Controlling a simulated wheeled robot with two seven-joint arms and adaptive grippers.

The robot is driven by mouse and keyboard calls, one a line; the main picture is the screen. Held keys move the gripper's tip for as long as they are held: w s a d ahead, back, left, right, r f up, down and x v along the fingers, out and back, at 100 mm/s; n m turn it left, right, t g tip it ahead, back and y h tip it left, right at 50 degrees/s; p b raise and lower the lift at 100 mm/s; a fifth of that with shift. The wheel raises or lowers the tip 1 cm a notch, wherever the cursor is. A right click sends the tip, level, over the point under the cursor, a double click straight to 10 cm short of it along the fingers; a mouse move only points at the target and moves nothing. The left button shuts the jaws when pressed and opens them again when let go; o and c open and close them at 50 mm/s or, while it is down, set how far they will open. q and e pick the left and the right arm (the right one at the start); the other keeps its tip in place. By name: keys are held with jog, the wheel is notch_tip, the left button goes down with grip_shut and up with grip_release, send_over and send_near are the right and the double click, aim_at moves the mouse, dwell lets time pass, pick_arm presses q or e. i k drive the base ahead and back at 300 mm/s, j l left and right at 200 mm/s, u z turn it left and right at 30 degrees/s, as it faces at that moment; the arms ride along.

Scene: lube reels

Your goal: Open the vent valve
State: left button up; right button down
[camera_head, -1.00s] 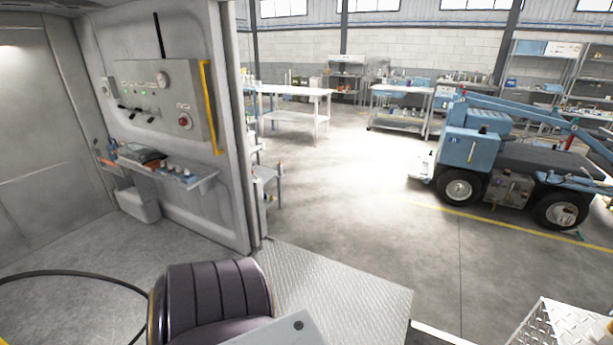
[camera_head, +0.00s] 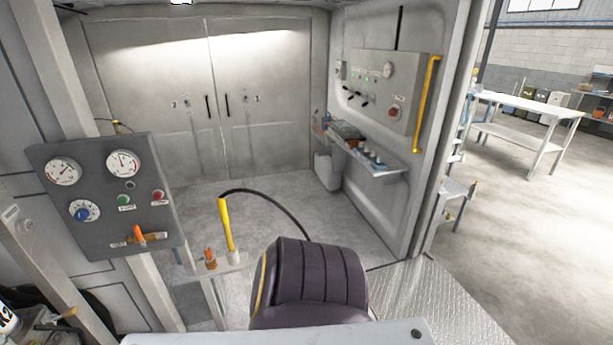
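A dark gauge panel (camera_head: 108,190) stands at the left, with two white gauges, a blue knob (camera_head: 83,211), a green button and a red button. At its lower edge a small orange-handled lever (camera_head: 139,236) sits on a brass-coloured fitting. A smaller orange-handled part (camera_head: 210,258) stands on a ledge beside a tall yellow handle (camera_head: 226,224). I cannot read the labels, so I cannot tell which of these is the vent valve. Neither of my grippers is in view.
A wall control box (camera_head: 375,92) is above a shelf (camera_head: 372,162) at the right. Double doors (camera_head: 215,100) close the back. Bare floor lies between.

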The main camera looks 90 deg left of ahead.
aim_at(135, 228)
jog(key=u, duration=4.2)
